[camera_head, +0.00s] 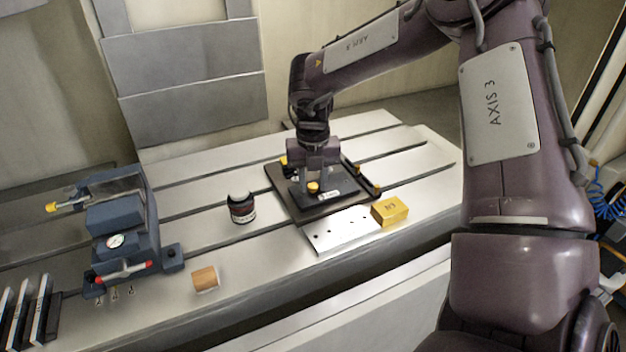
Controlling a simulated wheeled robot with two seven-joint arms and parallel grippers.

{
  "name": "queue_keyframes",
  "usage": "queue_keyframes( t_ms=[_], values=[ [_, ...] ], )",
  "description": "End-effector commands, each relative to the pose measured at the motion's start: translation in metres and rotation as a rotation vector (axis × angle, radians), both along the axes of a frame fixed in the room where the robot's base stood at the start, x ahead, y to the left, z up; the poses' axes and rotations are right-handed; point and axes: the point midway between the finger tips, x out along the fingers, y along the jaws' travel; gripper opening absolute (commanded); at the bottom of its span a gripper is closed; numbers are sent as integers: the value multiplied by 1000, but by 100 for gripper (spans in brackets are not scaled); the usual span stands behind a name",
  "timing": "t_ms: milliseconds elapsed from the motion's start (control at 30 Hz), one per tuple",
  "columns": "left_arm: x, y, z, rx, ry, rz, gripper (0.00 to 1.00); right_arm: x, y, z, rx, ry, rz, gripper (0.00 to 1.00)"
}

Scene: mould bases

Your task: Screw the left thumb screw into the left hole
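A dark mould base (283,181) lies flat on the slotted table. A yellow-headed thumb screw (313,187) stands on its front part, under my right gripper. Another yellow piece (284,160) shows at the base's back left, partly behind the gripper. My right gripper (315,184) points straight down over the base, its fingers around or just behind the front yellow head. I cannot tell whether they touch it. The holes under the gripper are hidden. My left gripper is out of view.
A light plate with small holes (340,232) and a yellow block (390,211) lie in front of the base. A dark round container (241,208) stands to its left. A blue-grey vise (124,228) and an orange block (205,278) are farther left. Bare table lies between them.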

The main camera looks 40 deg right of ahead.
Motion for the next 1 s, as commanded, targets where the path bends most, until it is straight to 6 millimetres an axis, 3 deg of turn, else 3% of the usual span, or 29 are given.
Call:
queue_keyframes(
  t_ms=[33,233,433,800,1000],
  values=[
    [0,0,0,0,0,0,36,0,0,0,0,1,0,24],
    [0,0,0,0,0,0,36,0,0,0,-1,1,0,0],
    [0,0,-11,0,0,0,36,0,0,-4,1,-2,-100,0],
    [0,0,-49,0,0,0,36,0,0,-4,2,-1,-728,0],
    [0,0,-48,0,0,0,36,0,0,-1,-2,1,-791,0]
  ],
)
